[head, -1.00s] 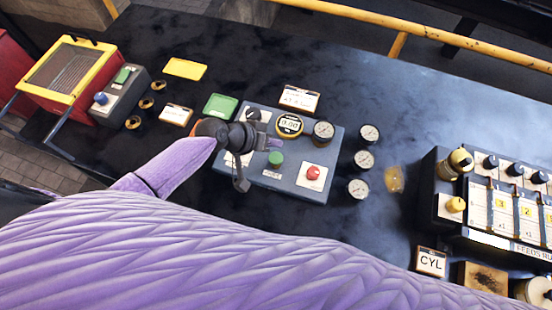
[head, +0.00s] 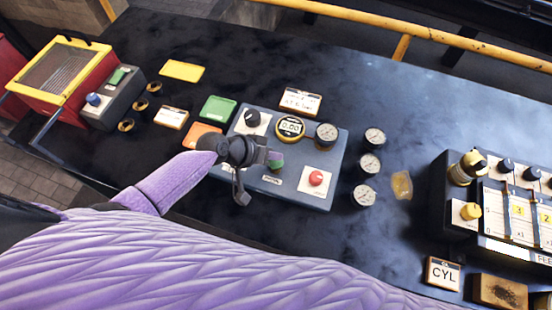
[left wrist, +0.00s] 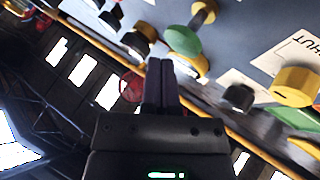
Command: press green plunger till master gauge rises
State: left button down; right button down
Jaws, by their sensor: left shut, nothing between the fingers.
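The green plunger (head: 277,166) stands on the grey panel (head: 301,197), partly hidden by my left gripper (head: 272,158). The left gripper is shut and empty, its tips right beside the plunger in the head view. In the left wrist view the plunger's green cap (left wrist: 184,42) shows on a brass stem, just beyond the shut fingers (left wrist: 169,65); I cannot tell whether they touch. The yellow-ringed digital gauge (head: 290,128) on the panel appears to read 0.00; I cannot tell whether it is the master gauge. My right gripper is not in view.
A red button (head: 316,178) and a black knob (head: 252,118) share the panel. Several round dial gauges, such as this one (head: 369,164), stand at its right. A dark block with yellow knobs (head: 470,211) is farther right.

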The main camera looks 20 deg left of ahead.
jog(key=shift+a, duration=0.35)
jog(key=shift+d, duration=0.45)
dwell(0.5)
pick_arm(q)
jog(key=shift+f+b, duration=0.45)
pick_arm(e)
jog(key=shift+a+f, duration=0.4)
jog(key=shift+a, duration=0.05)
